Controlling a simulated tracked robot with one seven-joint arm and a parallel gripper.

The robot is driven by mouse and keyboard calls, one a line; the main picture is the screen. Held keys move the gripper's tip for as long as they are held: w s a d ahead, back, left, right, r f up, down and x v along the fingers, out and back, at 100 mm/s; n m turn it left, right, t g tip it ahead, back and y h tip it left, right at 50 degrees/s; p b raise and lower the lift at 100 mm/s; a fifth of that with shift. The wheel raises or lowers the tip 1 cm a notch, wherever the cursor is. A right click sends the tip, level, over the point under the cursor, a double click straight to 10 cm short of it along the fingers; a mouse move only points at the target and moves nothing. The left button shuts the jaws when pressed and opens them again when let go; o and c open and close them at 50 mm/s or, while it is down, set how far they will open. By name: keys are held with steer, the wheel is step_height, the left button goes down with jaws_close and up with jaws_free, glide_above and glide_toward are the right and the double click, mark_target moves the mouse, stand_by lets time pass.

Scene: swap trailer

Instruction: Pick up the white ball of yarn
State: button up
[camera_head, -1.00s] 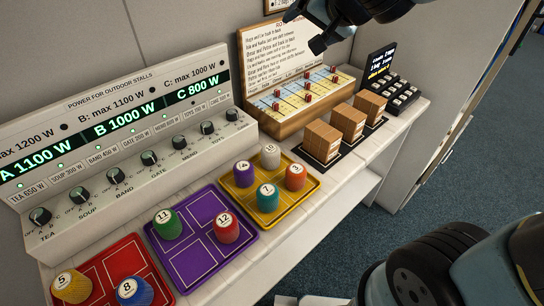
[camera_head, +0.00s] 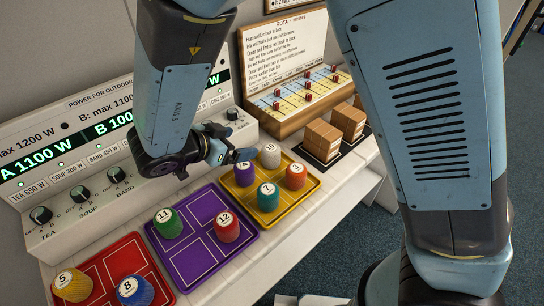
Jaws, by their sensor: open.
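The white ball of yarn (camera_head: 269,156), marked 10, sits in the back right part of the yellow tray (camera_head: 262,220). A purple ball (camera_head: 244,173) is to its left, an orange ball (camera_head: 295,176) to its right and a teal ball (camera_head: 268,197) in front, all on the same tray. My gripper (camera_head: 241,156) is open and empty, just left of the white ball and above the purple one. My wrist partly hides the gripper, and whether a fingertip touches a ball cannot be told.
A purple tray (camera_head: 188,260) holds a green ball and a red ball; a red tray (camera_head: 107,264) holds a yellow ball and a blue ball. The power panel (camera_head: 85,170) stands behind the trays. Wooden crates (camera_head: 321,141) stand to the right of the yellow tray.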

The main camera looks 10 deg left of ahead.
mark_target(267, 150)
steer(key=s, duration=0.1)
steer(key=s+f+h, duration=0.1)
steer(key=s, duration=0.1)
steer(key=shift+d, duration=0.15)
steer(key=shift+d+f+h, duration=0.25)
steer(key=shift+h, duration=0.15)
steer(key=x, duration=0.8)
steer(key=shift+a, duration=0.1)
steer(key=shift+a+x, duration=0.25)
steer(key=shift+x, duration=2.5)
steer(key=shift+w+f, duration=0.1)
steer(key=shift+c, duration=0.3)
steer(key=c, duration=1)
